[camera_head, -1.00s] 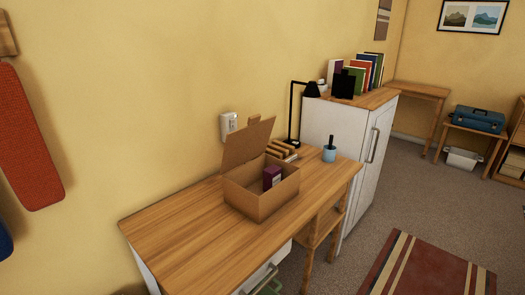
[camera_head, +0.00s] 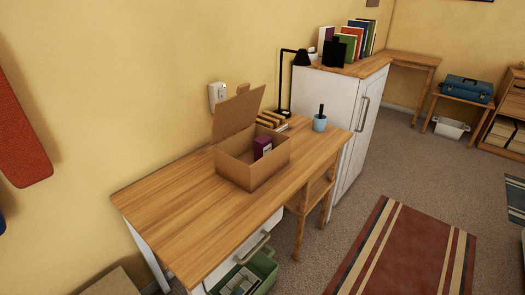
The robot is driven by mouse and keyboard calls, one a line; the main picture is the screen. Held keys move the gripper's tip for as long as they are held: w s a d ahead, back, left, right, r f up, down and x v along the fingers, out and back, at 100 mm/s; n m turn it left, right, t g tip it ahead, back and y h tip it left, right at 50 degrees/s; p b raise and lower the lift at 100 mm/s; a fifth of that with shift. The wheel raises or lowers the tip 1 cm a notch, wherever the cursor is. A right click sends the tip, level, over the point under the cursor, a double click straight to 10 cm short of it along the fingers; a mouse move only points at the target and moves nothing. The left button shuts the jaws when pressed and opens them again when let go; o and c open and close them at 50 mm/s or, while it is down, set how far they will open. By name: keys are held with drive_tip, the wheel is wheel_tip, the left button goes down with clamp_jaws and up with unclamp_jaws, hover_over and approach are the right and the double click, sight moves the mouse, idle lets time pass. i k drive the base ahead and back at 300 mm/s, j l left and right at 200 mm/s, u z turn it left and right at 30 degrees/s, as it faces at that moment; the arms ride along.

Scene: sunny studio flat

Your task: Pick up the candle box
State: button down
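A small dark purple box, likely the candle box (camera_head: 262,146), stands inside an open brown cardboard box (camera_head: 262,175). My gripper is not in view.
A black lamp (camera_head: 285,85), a wooden organizer (camera_head: 270,120) and a blue cup (camera_head: 320,123) stand behind the carton. A white cabinet (camera_head: 340,110) adjoins the desk. A green crate (camera_head: 262,268) sits below the desk's front. The striped rug (camera_head: 405,255) lies on open floor.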

sight(262, 145)
drive_tip(key=i+l+u, duration=0.25)
drive_tip(key=i, duration=0.25)
drive_tip(key=i+l+u, duration=0.3)
drive_tip(key=i, duration=0.15)
